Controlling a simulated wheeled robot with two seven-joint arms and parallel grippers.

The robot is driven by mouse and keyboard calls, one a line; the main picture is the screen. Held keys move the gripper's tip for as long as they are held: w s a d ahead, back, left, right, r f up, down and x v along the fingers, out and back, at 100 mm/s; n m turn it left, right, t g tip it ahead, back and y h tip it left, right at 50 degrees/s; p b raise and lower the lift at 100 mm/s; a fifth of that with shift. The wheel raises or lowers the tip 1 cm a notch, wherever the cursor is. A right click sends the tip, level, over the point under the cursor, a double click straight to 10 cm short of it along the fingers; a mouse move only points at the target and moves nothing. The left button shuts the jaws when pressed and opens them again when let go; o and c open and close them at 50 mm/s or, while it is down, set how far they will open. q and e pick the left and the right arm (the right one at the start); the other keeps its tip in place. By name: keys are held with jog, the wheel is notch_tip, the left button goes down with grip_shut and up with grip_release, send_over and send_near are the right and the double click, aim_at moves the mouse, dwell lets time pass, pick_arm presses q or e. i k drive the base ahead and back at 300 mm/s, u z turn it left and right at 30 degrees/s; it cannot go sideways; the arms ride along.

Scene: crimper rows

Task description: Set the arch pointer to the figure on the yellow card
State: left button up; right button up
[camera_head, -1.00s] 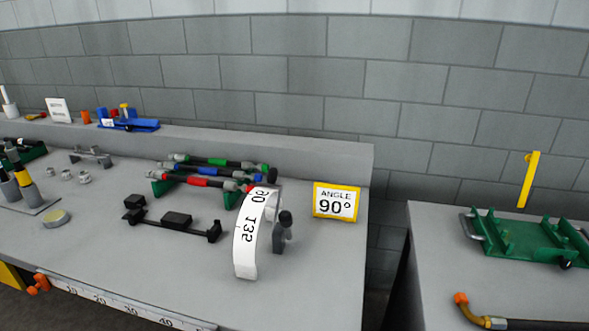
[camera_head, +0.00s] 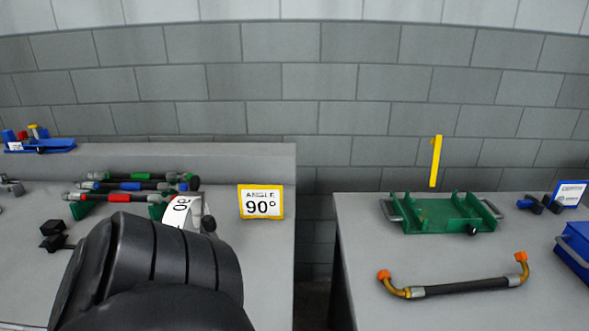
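The yellow-framed card (camera_head: 261,202) stands near the right end of the left bench and reads "ANGLE 90°". The white arch scale (camera_head: 184,213) stands just left of it. Only its upper part with some printed figures shows; a black link of my own arm hides the rest. A dark knob (camera_head: 208,224) shows at the arch's right side. I cannot make out the pointer or its setting. Neither of my grippers is in view.
Hoses with green, blue and red bands (camera_head: 125,197) lie on a rack behind the arch. A gap separates the left bench from the right bench (camera_head: 365,290), which holds a green tray (camera_head: 412,226) and a hose with orange caps (camera_head: 455,288).

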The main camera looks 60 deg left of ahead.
aim_at(194, 180)
jog(key=z, duration=0.15)
jog(key=k, duration=0.95)
jog(key=u, duration=0.1)
